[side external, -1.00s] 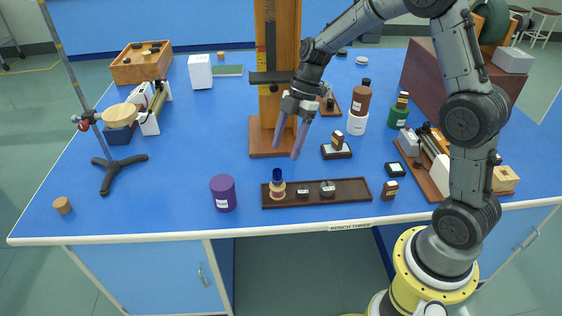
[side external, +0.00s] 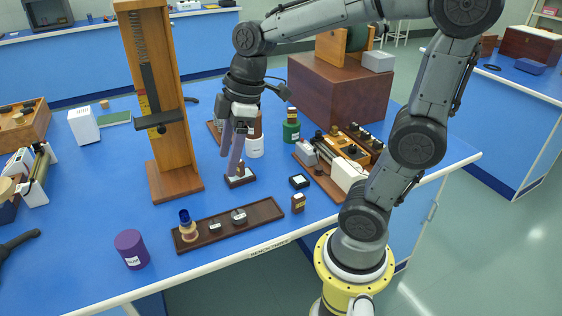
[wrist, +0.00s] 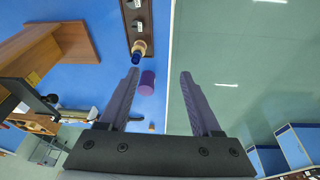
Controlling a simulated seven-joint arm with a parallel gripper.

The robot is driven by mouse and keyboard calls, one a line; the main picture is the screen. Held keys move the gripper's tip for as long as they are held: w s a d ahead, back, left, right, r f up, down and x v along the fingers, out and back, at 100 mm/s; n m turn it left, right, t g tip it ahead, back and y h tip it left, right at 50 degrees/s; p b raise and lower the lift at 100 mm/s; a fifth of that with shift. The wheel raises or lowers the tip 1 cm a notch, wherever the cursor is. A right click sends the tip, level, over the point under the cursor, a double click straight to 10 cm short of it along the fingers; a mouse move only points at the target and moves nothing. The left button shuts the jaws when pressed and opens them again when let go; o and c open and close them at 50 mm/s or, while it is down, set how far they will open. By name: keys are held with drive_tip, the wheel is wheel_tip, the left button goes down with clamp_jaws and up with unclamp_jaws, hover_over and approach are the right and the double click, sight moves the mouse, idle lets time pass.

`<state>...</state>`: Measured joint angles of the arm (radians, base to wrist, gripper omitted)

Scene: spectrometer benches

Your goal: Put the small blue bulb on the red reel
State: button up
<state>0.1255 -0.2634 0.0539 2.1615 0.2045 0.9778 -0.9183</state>
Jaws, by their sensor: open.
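A small dark blue piece (side external: 184,216), which looks like the blue bulb, stands upright on a tan, ringed base (side external: 188,233) at the left end of a long dark tray (side external: 262,214). I cannot make out a clearly red reel. My gripper (side external: 230,170) hangs fingers down, right of the wooden tower and behind the tray. It is open and empty. Its fingers overlap a small labelled block on a dark base (side external: 241,178); contact cannot be told.
The tall wooden tower (side external: 160,100) stands left of my gripper. A purple pot (side external: 131,249) stands left of the tray. A white jar (side external: 255,147) and a green jar (side external: 291,130) stand behind on the right. Blue table is clear between tower and tray.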

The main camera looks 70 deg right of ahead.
drive_tip(key=s+m+t+h, duration=0.1)
drive_tip(key=s+m+t, duration=0.1)
drive_tip(key=s+m, duration=0.6)
drive_tip(key=s, duration=0.2)
drive_tip(key=shift+s+d+t+h, duration=0.15)
drive_tip(key=shift+s+t+h, duration=0.15)
drive_tip(key=shift+s+t, duration=0.1)
idle(0.5)
